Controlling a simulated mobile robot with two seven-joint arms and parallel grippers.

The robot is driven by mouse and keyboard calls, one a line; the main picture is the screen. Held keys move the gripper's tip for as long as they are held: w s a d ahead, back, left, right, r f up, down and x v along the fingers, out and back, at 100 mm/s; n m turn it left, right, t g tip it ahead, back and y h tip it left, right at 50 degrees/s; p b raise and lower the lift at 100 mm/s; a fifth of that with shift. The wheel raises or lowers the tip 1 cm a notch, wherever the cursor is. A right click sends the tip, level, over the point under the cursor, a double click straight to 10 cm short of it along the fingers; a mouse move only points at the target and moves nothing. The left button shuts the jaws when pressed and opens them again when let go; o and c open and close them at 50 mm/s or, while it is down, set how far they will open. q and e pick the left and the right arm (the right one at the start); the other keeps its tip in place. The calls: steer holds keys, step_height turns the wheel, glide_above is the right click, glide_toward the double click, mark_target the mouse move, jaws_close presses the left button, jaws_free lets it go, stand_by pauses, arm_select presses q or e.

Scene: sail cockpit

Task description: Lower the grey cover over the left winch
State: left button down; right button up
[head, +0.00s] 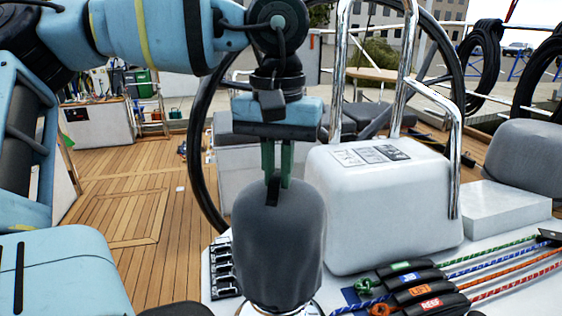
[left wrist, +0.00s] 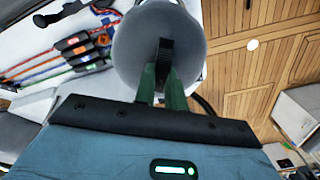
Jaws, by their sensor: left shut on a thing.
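The grey cover (head: 278,245) is a rounded, upright hood in the lower middle of the head view. Its black top strap (head: 273,190) is between the green fingers of my left gripper (head: 277,178), which is shut on it from above. The left winch (head: 310,309) shows only as a thin shiny rim under the cover's lower edge; the rest is hidden. I cannot tell whether the cover is fully seated. In the left wrist view the cover (left wrist: 135,45) appears beyond the fingers, with the strap (left wrist: 165,55) between them. My right gripper is not in view.
A white console (head: 380,215) with chrome rails stands just right of the cover, with the steering wheel (head: 197,150) behind. Labelled rope clutches (head: 415,288) with coloured lines lie at lower right. A switch panel (head: 223,268) is close on the left. Teak deck (head: 130,210) is open at left.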

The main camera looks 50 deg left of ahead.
arm_select(q)
steer(key=shift+f, duration=0.25)
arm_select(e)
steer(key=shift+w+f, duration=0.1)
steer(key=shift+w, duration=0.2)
